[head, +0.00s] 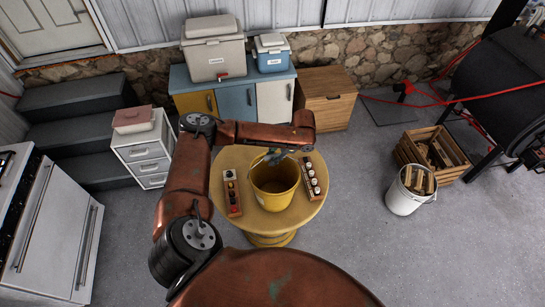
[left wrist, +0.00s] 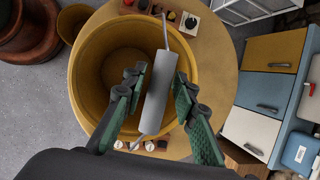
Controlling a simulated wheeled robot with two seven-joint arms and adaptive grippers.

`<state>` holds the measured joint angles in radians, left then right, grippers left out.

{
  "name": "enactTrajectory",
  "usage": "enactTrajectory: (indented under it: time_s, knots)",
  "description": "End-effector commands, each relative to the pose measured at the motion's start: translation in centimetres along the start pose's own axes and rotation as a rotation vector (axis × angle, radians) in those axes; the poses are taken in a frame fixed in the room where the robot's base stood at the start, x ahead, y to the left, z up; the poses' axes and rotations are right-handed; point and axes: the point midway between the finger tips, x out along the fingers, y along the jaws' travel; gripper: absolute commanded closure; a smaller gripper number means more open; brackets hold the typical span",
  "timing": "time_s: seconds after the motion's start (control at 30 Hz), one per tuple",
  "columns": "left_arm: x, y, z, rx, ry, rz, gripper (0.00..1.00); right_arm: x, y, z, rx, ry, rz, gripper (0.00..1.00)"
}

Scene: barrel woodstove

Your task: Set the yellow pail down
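The yellow pail (head: 274,190) stands upright on the round yellow table (head: 245,222); from above I cannot see its underside. In the left wrist view, the pail's open mouth (left wrist: 88,75) fills the left and middle. Its grey handle grip (left wrist: 160,85) is raised over the mouth on thin wires. My left gripper (head: 274,158) is above the pail's mouth. In the left wrist view, its green-padded fingers (left wrist: 160,80) lie on either side of the grip, with narrow gaps visible, so it looks open around it. My right gripper is in neither view.
On the table, a control box (head: 232,192) stands left of the pail and a rack of small jars (head: 312,180) stands right. A white bucket of wood (head: 408,192) and a wooden crate (head: 432,155) stand right on the floor. Cabinets (head: 237,100) stand behind the table.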

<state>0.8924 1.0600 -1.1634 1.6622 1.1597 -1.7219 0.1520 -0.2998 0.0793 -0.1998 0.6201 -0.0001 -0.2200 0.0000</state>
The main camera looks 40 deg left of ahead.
Motion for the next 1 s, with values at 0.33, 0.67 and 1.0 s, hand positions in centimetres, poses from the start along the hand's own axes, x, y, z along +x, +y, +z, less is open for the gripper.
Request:
enactTrajectory:
  time_s: [0.33,0.67,1.0]
  knots:
    - [0.1,0.1,0.0,0.001,-0.001,0.002,0.64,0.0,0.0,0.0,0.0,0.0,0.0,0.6]
    - [-3.8,0.0,-0.1,0.001,0.003,0.0,0.64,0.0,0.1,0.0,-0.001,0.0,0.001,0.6]
    - [-10.2,0.0,-0.1,0.001,0.001,0.001,0.64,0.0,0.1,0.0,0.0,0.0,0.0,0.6]
